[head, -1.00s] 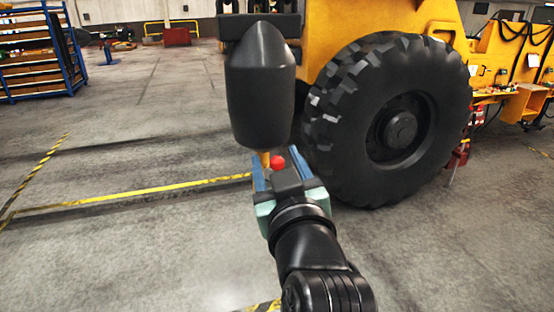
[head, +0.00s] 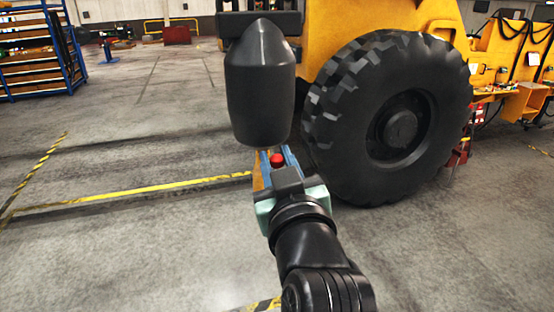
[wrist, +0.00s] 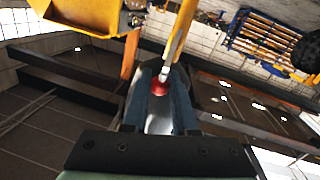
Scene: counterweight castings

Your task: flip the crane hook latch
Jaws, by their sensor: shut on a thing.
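The crane hook hangs under a big black block (head: 260,85) in the head view. A little of its orange metal (head: 258,178) shows below the block, beside my fingers; the rest is hidden. In the wrist view the orange hook (wrist: 130,52) rises at the top middle. A pale latch bar (wrist: 180,35) runs down to a red knob (wrist: 159,88), which also shows in the head view (head: 277,160). My gripper (head: 277,154) has its blue fingers shut on the red knob, one on each side. The latch's pivot is not clear.
A large black tyre (head: 398,125) of a yellow machine (head: 340,25) stands close to the right of the block and my arm. A blue rack (head: 40,55) is far off at left. The floor at left is clear, with yellow-black tape (head: 150,190).

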